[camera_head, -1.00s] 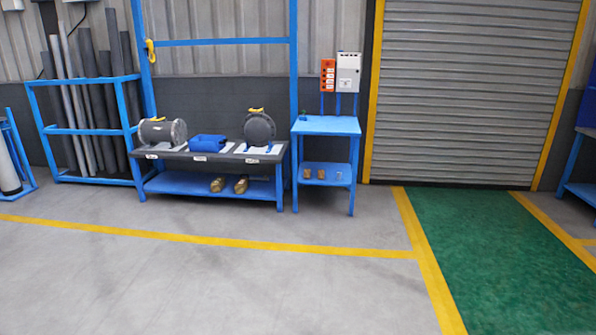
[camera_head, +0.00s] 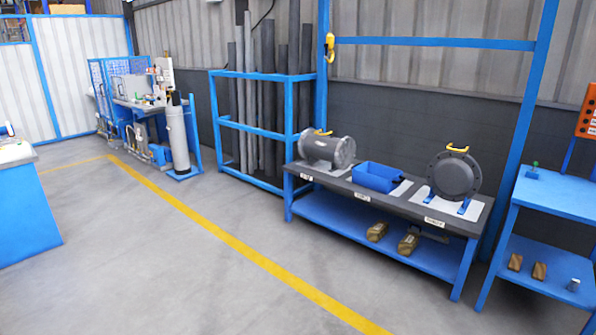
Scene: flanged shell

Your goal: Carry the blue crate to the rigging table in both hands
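The blue crate (camera_head: 377,177) stands on the dark top of a low blue-framed bench (camera_head: 398,205), toward the right of the view. It sits between a grey flanged shell (camera_head: 327,148) lying on its side on the left and a round grey flanged cover (camera_head: 453,175) standing upright on blue feet on the right. Both of those carry yellow handles. The crate looks open at the top; its inside is too small to make out. Which table is the rigging table I cannot tell. Neither of my grippers is in view.
A small blue table (camera_head: 555,195) stands right of the bench. A blue rack (camera_head: 262,130) holds upright pipes left of it. A grey cylinder (camera_head: 176,140) stands farther left. A blue-sided table (camera_head: 25,210) is at the left edge. The grey floor (camera_head: 150,270) is clear, with a yellow line (camera_head: 235,248).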

